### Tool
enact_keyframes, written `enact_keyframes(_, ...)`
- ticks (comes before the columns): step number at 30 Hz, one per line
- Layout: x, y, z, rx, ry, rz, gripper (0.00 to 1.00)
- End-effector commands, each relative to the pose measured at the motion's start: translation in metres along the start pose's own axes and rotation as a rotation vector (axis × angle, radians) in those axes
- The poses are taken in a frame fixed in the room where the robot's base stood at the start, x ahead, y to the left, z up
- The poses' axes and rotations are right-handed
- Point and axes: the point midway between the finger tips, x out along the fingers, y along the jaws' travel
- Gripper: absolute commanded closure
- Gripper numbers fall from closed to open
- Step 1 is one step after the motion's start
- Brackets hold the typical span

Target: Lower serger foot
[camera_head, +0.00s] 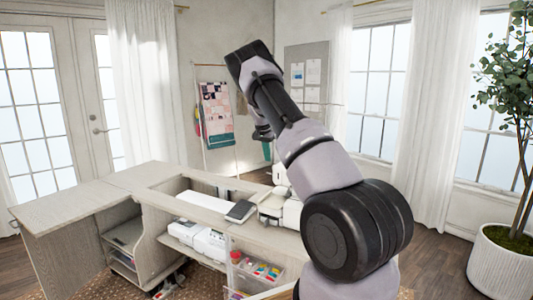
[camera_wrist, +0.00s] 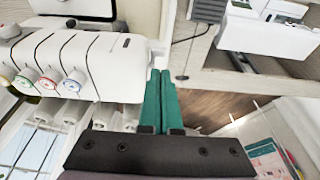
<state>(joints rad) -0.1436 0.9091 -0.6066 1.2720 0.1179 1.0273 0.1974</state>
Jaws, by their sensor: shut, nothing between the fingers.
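The serger is a white machine with a row of coloured dials. It fills the left of the wrist view (camera_wrist: 85,65), and part of it shows behind my arm on the cabinet top in the head view (camera_head: 283,212). My gripper's green fingers (camera_wrist: 160,76) are shut and empty, right beside the serger's end in the wrist view; I cannot tell if they touch it. In the head view my gripper (camera_head: 266,150) hangs above and behind the serger. The presser foot and its lever cannot be made out in either view.
The cabinet top (camera_head: 75,200) has an open recess. A dark flat pad (camera_head: 240,210) lies beside the serger. Another white machine (camera_wrist: 270,32) shows upper right in the wrist view. A clear bin of coloured items (camera_head: 258,268) sits below. A potted tree (camera_head: 505,258) stands at right.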

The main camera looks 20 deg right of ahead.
Motion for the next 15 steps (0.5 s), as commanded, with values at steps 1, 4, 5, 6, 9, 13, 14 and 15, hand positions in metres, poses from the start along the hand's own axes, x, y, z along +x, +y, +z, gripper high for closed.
enact_keyframes(1, 0.011, 0.001, 0.001, 0.0, -0.002, 0.003, 1.0)
enact_keyframes(4, 0.028, 0.0, 0.0, -0.001, -0.001, 0.002, 1.0)
enact_keyframes(5, 0.032, 0.001, 0.0, 0.0, -0.001, 0.002, 1.0)
enact_keyframes(6, 0.037, 0.0, 0.0, 0.0, -0.001, 0.001, 1.0)
enact_keyframes(9, 0.047, 0.0, 0.0, 0.0, 0.0, 0.001, 1.0)
enact_keyframes(13, 0.053, 0.0, 0.0, 0.0, 0.0, 0.0, 1.0)
enact_keyframes(14, 0.054, 0.0, 0.0, 0.0, 0.0, 0.0, 1.0)
enact_keyframes(15, 0.054, 0.0, 0.0, 0.0, 0.0, 0.0, 1.0)
